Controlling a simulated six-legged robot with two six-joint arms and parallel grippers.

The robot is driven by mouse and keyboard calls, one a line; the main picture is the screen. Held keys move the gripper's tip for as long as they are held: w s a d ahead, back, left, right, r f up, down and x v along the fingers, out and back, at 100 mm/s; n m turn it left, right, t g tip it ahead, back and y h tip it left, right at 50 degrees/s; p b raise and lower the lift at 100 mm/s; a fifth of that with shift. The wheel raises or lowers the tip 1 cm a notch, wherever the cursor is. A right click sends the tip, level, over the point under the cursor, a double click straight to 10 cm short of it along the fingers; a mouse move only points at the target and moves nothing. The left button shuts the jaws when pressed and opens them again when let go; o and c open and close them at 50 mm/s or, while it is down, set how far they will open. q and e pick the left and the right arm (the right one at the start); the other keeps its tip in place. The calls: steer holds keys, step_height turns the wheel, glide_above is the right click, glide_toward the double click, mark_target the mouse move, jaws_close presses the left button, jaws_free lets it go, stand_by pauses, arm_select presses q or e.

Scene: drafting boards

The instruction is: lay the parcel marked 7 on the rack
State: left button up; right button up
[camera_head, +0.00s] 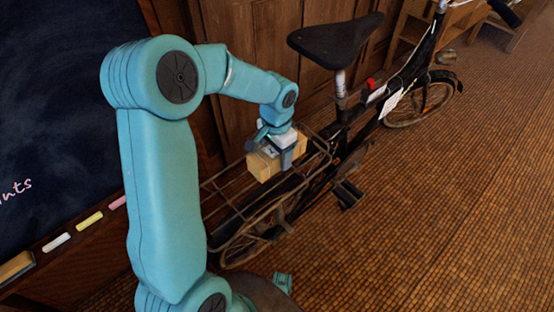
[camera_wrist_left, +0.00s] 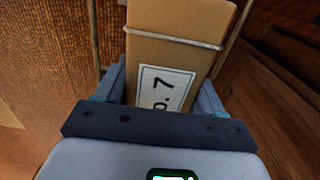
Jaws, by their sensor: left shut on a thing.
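The parcel (camera_head: 262,166) is a small tan box. In the left wrist view the parcel (camera_wrist_left: 178,58) has a cord around it and a white label reading "o.7", the start cut off. My left gripper (camera_head: 283,152) is shut on it, with a finger on each side. The rack (camera_head: 325,147) is the wire carrier behind the bicycle's saddle. The parcel is over or at this rack; I cannot tell whether its underside touches the wires.
The black bicycle (camera_head: 345,135) stands by wooden panelling (camera_head: 228,60), its saddle (camera_head: 335,42) just beyond the rack. A dark chalkboard (camera_head: 50,130) with a ledge of chalks (camera_head: 90,221) is at left. The brown tiled floor (camera_head: 440,210) at right is clear.

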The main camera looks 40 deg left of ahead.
arm_select(q)
steer(key=shift+f, duration=1.1)
steer(key=shift+f, duration=0.15)
steer(key=o, duration=1.4)
steer(key=shift+w+r, duration=0.1)
steer(key=shift+r, duration=0.3)
step_height(320, 180, up, 12)
steer(key=p, duration=0.3)
steer(key=shift+f, duration=0.25)
